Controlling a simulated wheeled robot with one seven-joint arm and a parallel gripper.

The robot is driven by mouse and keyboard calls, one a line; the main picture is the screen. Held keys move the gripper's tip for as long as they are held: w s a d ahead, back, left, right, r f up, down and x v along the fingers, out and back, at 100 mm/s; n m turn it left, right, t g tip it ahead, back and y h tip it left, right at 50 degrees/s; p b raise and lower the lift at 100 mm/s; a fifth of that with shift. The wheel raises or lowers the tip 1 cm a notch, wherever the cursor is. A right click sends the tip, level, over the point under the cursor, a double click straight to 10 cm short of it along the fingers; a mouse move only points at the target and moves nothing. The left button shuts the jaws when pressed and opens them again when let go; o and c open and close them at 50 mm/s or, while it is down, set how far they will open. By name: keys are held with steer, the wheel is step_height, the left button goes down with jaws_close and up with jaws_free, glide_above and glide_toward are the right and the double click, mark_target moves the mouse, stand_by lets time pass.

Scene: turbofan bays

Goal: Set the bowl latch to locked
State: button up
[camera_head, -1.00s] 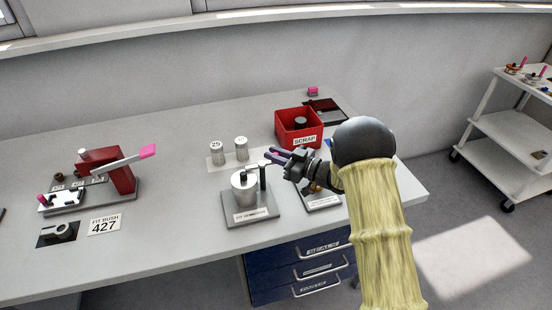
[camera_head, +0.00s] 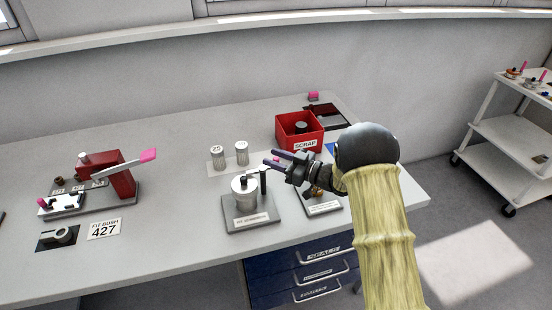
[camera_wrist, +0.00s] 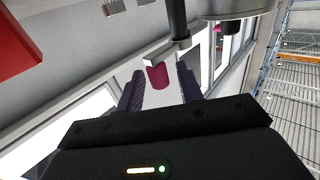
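A silver bowl (camera_head: 244,192) stands on a grey base plate (camera_head: 262,216) near the front of the bench. Beside it is a dark upright post (camera_head: 263,181) with a pale lever at its top. In the wrist view a grey lever arm (camera_wrist: 166,53) carries a magenta knob (camera_wrist: 157,77), and the bowl's underside or rim (camera_wrist: 226,8) shows at the top. My gripper (camera_head: 274,160) is at the post's top, right of the bowl. In the wrist view its two fingers are apart, with the knob in the gap between them. I cannot tell if they touch it.
A red scrap bin (camera_head: 283,131) stands behind my gripper. Two grey cylinders (camera_head: 229,154) stand behind the bowl. A plate with small parts (camera_head: 322,207) lies under my wrist. A red press (camera_head: 115,173) with a pink-ended handle is at left; bench between is clear.

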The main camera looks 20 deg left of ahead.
steer(key=b+v, duration=0.3)
steer(key=v, duration=1.4)
steer(key=shift+d, duration=0.15)
steer(key=shift+w+r, duration=0.1)
steer(key=w+d+r+m+t+h+p, duration=0.2)
steer(key=w+d+r+m+t+h, duration=0.25)
steer(key=t+h, duration=0.3)
steer(key=s+d+m+h+p, duration=0.2)
steer(key=s+d+m+h, duration=0.2)
steer(key=d+m+h, duration=0.4)
steer(key=s+d+m+g+h+p, duration=0.2)
steer(key=s+g, duration=0.7)
steer(key=s, duration=1.3)
steer(key=shift+d+m+p, duration=0.4)
steer(key=shift+d+m, duration=0.05)
steer(key=shift+d, duration=0.25)
